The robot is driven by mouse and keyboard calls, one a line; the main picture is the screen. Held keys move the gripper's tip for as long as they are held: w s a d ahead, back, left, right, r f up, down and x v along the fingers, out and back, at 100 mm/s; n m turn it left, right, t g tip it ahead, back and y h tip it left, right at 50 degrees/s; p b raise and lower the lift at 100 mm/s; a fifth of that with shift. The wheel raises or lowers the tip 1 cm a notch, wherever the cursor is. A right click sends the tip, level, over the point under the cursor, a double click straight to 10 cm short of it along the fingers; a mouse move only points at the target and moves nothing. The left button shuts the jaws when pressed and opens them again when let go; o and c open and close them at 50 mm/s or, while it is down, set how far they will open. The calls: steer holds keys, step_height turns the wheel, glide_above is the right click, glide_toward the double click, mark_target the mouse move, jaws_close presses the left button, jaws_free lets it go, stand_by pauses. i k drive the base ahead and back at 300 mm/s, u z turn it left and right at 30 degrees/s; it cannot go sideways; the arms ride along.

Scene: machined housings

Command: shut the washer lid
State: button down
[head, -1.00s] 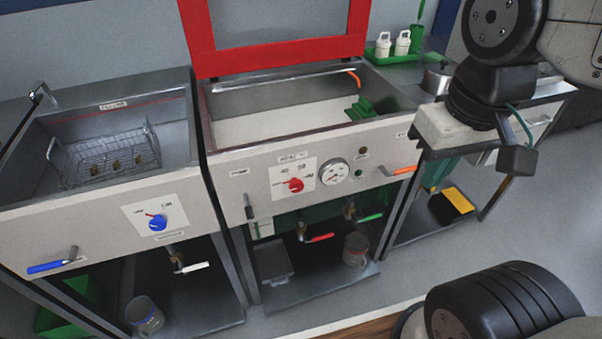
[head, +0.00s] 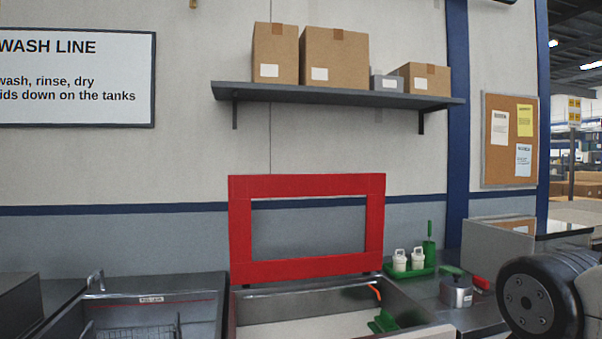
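The washer lid (head: 306,267) is a red frame around a clear or open window. It stands upright and raised at the back edge of the middle tank, against the wall. The washer tank (head: 262,301) below it is open, with a pale surface inside. A green part (head: 384,322) and an orange-red hooked piece (head: 375,292) sit at the tank's right side. Only a dark round joint of my arm shows at the lower right; my gripper is out of view.
A sink (head: 150,291) with a wire basket is at left. A green tray (head: 412,271) with white bottles and a metal pot (head: 456,292) stand right of the tank. A shelf (head: 340,93) with boxes hangs above the lid, with clear wall between.

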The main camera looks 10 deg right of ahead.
mark_target(242, 188)
steer(key=z, duration=1)
steer(key=i, duration=0.85)
steer(key=u, duration=0.5)
steer(key=i, duration=0.7)
steer(key=u, duration=0.7)
